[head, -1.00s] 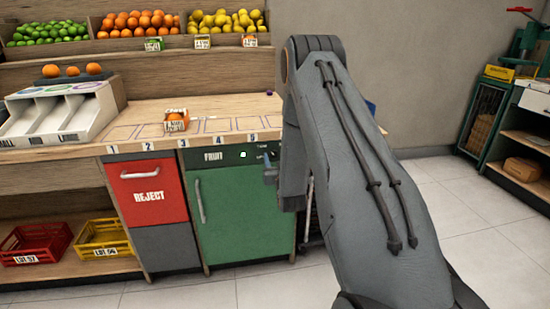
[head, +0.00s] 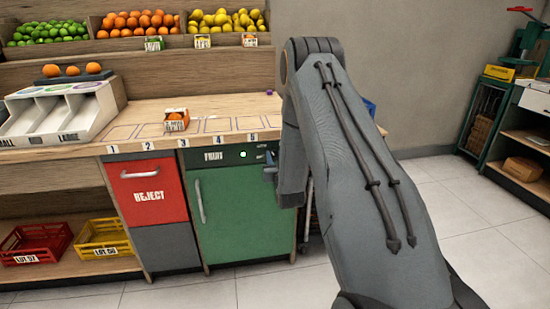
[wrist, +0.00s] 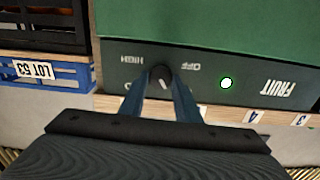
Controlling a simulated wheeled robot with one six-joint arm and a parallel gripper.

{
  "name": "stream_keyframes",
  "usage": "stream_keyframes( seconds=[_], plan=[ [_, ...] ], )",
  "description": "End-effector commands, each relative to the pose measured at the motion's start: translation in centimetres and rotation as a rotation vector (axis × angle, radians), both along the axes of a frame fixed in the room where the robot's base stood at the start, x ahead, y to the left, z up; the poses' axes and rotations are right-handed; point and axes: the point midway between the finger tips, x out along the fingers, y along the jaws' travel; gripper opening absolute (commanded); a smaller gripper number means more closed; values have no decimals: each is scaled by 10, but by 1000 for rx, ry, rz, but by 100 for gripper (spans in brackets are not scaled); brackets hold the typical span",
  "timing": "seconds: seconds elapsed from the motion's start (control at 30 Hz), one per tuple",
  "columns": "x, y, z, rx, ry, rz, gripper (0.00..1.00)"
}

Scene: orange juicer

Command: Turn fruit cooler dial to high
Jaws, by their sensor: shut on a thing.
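The fruit cooler (head: 246,210) is the green cabinet under the counter, with a dark top panel marked FRUIT and a lit green light. Its dial (wrist: 160,76) is a dark round knob with a pale mark, shown in the wrist view, which sees the panel upside down. HIGH and OFF labels flank the dial, and another label is mostly hidden by a finger. My gripper (wrist: 163,86) has its two blue fingers shut on the dial, one at each side. In the head view my gripper (head: 270,168) is at the panel's right end, partly hidden by my arm.
The counter (head: 120,117) above has numbered spots and a small box of oranges (head: 176,120). A red REJECT bin (head: 148,188) is left of the cooler. In the wrist view a blue LOT 53 crate (wrist: 60,72) is beside the cooler. Floor in front is clear.

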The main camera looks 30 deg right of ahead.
Motion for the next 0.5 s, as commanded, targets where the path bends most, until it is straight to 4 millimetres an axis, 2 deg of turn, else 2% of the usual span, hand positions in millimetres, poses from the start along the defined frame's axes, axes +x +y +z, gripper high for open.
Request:
stream_keyframes(
  seconds=[0.27, 0.5],
  plan=[
    [0, -1, 0, 158, -45, 0, 7],
    [0, -1, 0, 370, -107, 0, 7]
  ],
)
